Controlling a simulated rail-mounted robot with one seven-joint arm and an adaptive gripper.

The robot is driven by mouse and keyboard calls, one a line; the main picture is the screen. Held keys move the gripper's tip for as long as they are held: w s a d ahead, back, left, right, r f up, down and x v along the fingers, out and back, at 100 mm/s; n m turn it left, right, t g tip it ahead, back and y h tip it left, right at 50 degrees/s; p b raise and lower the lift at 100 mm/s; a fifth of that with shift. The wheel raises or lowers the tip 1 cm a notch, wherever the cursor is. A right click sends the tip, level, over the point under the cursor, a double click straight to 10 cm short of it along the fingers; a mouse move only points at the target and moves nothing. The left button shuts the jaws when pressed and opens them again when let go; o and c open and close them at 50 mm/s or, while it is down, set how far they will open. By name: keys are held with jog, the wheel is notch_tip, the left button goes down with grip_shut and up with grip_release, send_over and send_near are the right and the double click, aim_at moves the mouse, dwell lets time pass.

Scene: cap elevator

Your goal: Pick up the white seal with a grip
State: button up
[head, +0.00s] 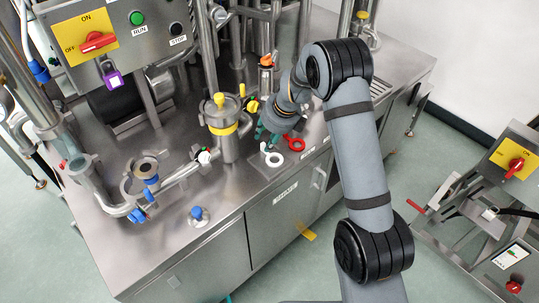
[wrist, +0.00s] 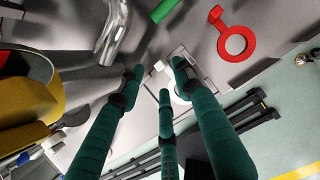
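The white seal (head: 274,159) is a small flat ring lying on a metal plate near the front edge of the steel worktop. My gripper (head: 262,133) is just behind and to the left of it in the head view, above the worktop. In the wrist view my gripper's green fingers (wrist: 160,78) are spread apart with nothing held between them. A white part (wrist: 177,98), probably the seal, shows between the fingers and is mostly hidden by the right one. The gap between fingertips and seal is hard to judge.
A red ring clamp (head: 294,143) lies right of the seal; it also shows in the wrist view (wrist: 236,59). A metal vessel with a yellow band (head: 223,129) stands to the left. A blue-topped fitting (head: 197,214) sits near the front edge. The worktop between them is bare.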

aim_at(263, 144)
jog(key=x, duration=0.3)
jog(key=shift+w+a+f, duration=0.1)
jog(key=shift+w+f, duration=0.2)
jog(key=shift+c, duration=1.1)
jog(key=c, duration=0.6)
